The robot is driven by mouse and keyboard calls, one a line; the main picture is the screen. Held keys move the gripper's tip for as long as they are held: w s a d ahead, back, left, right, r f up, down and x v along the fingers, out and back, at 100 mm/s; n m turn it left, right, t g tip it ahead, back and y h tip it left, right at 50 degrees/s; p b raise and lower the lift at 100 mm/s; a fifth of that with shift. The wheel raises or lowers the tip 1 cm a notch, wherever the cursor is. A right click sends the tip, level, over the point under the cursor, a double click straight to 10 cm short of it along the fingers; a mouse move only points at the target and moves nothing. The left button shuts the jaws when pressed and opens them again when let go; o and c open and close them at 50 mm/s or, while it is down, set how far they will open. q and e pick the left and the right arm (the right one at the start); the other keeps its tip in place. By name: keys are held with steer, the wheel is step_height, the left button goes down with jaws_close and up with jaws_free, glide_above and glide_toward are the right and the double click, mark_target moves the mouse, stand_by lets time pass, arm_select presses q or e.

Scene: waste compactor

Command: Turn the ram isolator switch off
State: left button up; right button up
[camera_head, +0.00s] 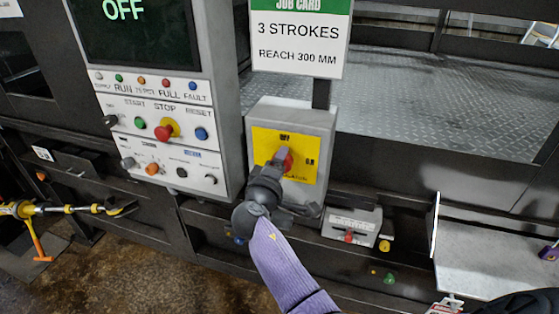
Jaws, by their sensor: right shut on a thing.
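The ram isolator switch is a grey box (322,126) with a yellow plate (266,141) and a red rotary handle (288,162) in its middle. The plate has a label at its top and another at its right. My right gripper (277,168) reaches up from below and is shut on the red handle, hiding part of it. The handle's grip end points up towards the top label, as far as I can tell. My left gripper is not in view.
A control panel (165,90) with a screen reading OFF, buttons and a red stop knob (165,131) stands left. A job card (296,40) hangs above the switch. A small grey box (352,224) sits lower right. A metal shelf (490,262) is at far right.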

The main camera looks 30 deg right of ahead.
steer(key=shift+n+p, duration=0.55)
steer(key=shift+n, duration=1.25)
steer(key=o, duration=1.2)
steer(key=shift+w, duration=0.1)
steer(key=shift+f, duration=0.1)
steer(key=b+v, duration=0.1)
steer(key=v, duration=0.9)
steer(key=shift+g, duration=0.3)
